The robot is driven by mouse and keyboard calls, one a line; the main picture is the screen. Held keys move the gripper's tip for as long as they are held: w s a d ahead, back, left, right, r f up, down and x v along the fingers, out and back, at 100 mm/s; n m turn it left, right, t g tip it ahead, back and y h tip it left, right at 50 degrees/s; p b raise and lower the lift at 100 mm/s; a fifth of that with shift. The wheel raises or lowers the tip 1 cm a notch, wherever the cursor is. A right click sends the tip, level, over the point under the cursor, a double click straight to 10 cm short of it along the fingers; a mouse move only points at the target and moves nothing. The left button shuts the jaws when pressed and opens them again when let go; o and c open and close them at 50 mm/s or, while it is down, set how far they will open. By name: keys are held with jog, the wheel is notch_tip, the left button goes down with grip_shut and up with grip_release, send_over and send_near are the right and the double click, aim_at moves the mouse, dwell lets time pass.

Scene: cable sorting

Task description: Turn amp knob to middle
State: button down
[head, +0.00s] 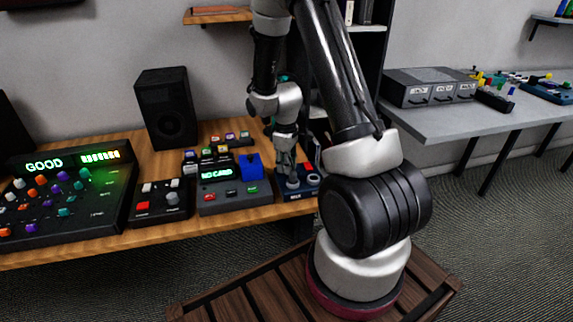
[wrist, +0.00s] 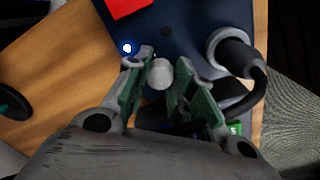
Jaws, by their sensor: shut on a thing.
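The amp is a dark blue box on the wooden desk, partly behind my gripper in the head view (head: 297,195). Its top also shows in the wrist view (wrist: 190,25). A round grey knob (wrist: 160,73) stands on the amp between my fingers. My gripper (head: 288,177) reaches down over the amp, and in the wrist view its green-padded fingers (wrist: 160,80) are shut on the knob. The head view is too small to show the knob's pointer, and no turn mark is readable in the wrist view.
A grey plug with a black cable (wrist: 232,52) sits on the amp right of my fingers. A red block (wrist: 125,7) and a lit white light (wrist: 127,48) are on its top. Left of the amp stand a card device (head: 222,195), a small control box (head: 160,203) and a mixer (head: 65,205).

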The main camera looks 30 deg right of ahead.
jog(key=shift+m, duration=0.3)
jog(key=m, duration=0.3)
jog(key=shift+m, duration=0.3)
jog(key=m, duration=0.4)
jog(key=shift+w+m, duration=0.1)
jog(key=shift+m, duration=0.2)
jog(key=m, duration=0.4)
jog(key=shift+m+g, duration=0.3)
jog(key=shift+m, duration=2.1)
jog(key=c, duration=1.2)
grip_release()
